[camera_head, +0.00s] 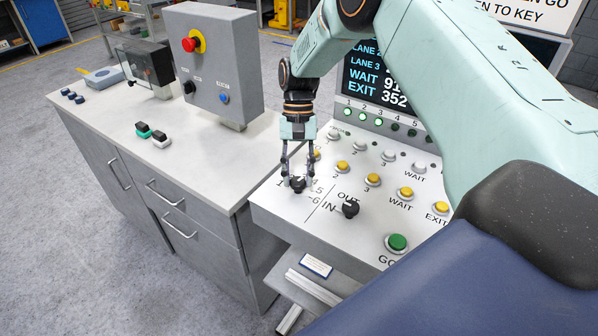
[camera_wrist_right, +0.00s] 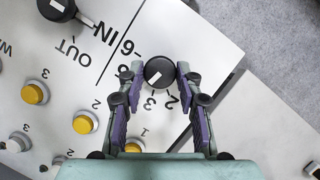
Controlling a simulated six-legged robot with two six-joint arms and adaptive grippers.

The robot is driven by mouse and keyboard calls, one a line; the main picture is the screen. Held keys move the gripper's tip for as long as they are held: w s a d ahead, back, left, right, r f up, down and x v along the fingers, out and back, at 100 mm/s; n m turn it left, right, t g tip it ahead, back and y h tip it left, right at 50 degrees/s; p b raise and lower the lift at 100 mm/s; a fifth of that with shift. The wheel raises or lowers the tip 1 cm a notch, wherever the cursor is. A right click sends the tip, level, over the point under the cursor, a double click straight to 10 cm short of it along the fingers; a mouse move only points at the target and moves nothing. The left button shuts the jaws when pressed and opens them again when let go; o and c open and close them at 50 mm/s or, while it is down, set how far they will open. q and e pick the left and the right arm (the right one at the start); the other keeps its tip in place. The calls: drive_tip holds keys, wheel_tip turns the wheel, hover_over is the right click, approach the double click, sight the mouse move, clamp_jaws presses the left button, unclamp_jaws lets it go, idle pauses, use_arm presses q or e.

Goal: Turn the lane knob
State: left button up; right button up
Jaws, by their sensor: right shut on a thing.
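The lane knob is a small black dial (camera_head: 297,184) on the sloped white panel, with numbers printed around it. In the wrist view the knob (camera_wrist_right: 160,73) sits between the fingertips, and a short white mark on its top slants toward the lower left. I cannot tell exactly which number it points to. My right gripper (camera_head: 298,179) reaches down from above and is shut on the knob, one finger on each side; it also shows in the wrist view (camera_wrist_right: 158,77). My left gripper is not in view.
A second black knob (camera_head: 350,208) marked IN and OUT is beside it. Several yellow buttons (camera_head: 373,180) and a green button (camera_head: 397,243) are on the panel. A lit display (camera_head: 372,80) stands behind. A grey box with a red button (camera_head: 189,44) stands on the left counter.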

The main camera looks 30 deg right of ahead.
drive_tip(key=n, duration=0.2)
drive_tip(key=n+h, duration=0.1)
drive_tip(key=n, duration=0.1)
drive_tip(key=n+g+h, duration=0.1)
drive_tip(key=shift+s+a+f+n+p, duration=0.15)
drive_tip(key=shift+a+f+n+p, duration=0.15)
drive_tip(key=shift+n, duration=0.1)
idle(0.4)
drive_tip(key=o, duration=0.8)
drive_tip(key=shift+c, duration=0.2)
drive_tip(key=o, duration=0.4)
drive_tip(key=shift+w+d+r, duration=0.1)
drive_tip(key=shift+w, duration=0.1)
drive_tip(key=shift+c, duration=0.2)
drive_tip(key=shift+r, duration=0.15)
drive_tip(key=shift+w+r, duration=0.1)
drive_tip(key=shift+r, duration=0.15)
drive_tip(key=v, duration=1.1)
